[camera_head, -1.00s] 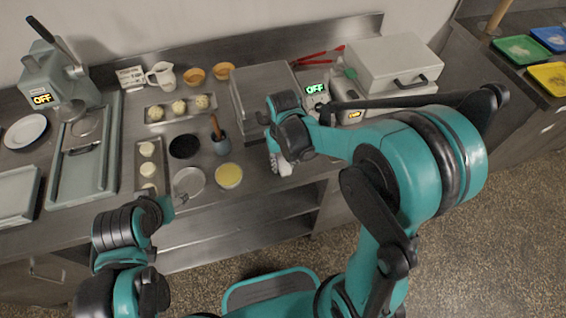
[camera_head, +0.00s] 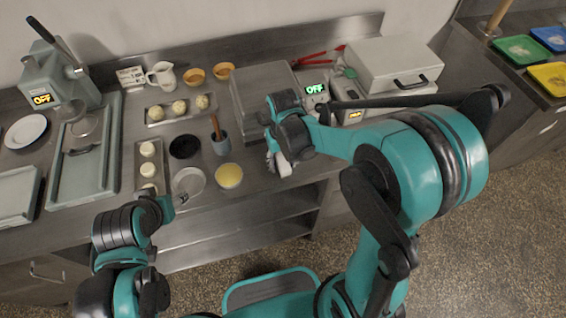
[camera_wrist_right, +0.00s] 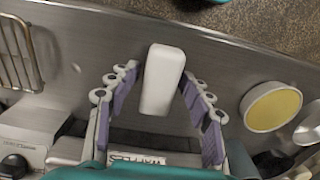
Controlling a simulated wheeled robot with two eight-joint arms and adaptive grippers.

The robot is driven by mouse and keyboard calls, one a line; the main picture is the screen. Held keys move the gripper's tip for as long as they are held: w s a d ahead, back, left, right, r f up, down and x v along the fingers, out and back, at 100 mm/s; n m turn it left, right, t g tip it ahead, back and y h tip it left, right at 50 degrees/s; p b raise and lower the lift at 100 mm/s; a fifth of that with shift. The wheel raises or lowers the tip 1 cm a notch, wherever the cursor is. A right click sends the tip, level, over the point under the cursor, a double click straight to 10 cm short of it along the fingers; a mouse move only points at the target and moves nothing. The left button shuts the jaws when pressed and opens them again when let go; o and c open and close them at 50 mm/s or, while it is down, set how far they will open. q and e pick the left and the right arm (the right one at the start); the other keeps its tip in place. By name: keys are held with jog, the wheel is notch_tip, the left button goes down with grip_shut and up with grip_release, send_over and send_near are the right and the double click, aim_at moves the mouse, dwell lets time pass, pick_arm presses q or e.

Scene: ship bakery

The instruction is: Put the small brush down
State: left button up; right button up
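A white, rounded block (camera_wrist_right: 163,82), which looks like the small brush, is between the fingers of my right gripper (camera_wrist_right: 158,75) in the right wrist view. The purple finger pads stand apart on either side of it, with a gap showing on the left. No bristles can be seen. In the head view the white piece (camera_head: 284,165) shows below my right gripper (camera_head: 277,160), near the counter's front edge. My left gripper (camera_head: 181,199) is low at the counter's front edge, mostly hidden by its own wrist.
A grey-blue cup (camera_head: 221,146) with a wooden handle stands left of my right gripper, behind a bowl of yellow liquid (camera_head: 229,176). A metal box (camera_head: 262,92) stands behind the right gripper. A dough tray (camera_head: 139,168) lies left. Bare counter (camera_head: 255,180) lies between bowl and gripper.

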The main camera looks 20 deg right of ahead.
aim_at(283, 162)
notch_tip(283, 162, up, 11)
jog(key=p, duration=0.3)
jog(key=s+d+r+t, duration=0.2)
jog(key=s+t, duration=0.1)
jog(key=s, duration=0.2)
jog(key=s+d+r+t, duration=0.2)
jog(key=s+t, duration=0.2)
jog(key=s, duration=0.1)
jog(key=shift+d+r+p, duration=0.3)
jog(key=shift+d+r, duration=0.05)
jog(key=shift+r, duration=0.05)
jog(key=shift+f, duration=0.1)
notch_tip(283, 162, down, 2)
jog(key=b, duration=0.2)
jog(key=shift+s+f+b, duration=0.1)
jog(key=shift+f+b, duration=0.15)
jog(key=shift+b, duration=0.1)
